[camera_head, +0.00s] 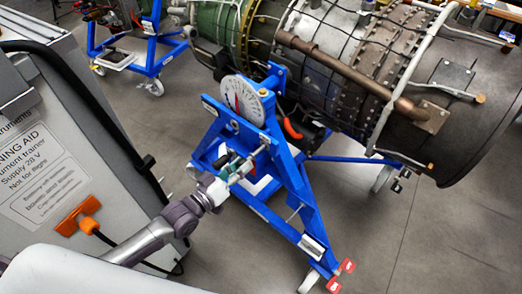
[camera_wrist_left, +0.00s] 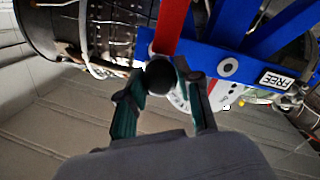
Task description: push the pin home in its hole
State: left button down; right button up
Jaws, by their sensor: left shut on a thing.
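My left gripper (camera_head: 240,172) is at the near side of the blue turbine stand (camera_head: 306,205), below its round dial. In the left wrist view its two green-padded fingers (camera_wrist_left: 162,88) are shut on the pin, whose round black head (camera_wrist_left: 159,76) shows between the fingertips. The pin's shank is hidden behind its head, so I cannot tell how deep it sits in its hole. A blue beam (camera_wrist_left: 197,58) lies just beyond the head. A grey ring with a dark centre (camera_wrist_left: 228,67) is on that beam, right of the pin. My right gripper is not in view.
The white dial (camera_head: 243,101) stands above the gripper. A red strip (camera_wrist_left: 172,25) rises behind the pin head. A "FREE" label (camera_wrist_left: 277,79) is on the beam. The turbine (camera_head: 350,60) fills the upper right. A grey cabinet (camera_head: 60,150) stands at left; floor at lower right is clear.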

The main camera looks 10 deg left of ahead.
pick_arm(q)
jog(key=shift+p+v, duration=0.6)
jog(key=shift+v, duration=1.3)
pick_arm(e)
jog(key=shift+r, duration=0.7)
pick_arm(q)
jog(key=shift+r, duration=0.1)
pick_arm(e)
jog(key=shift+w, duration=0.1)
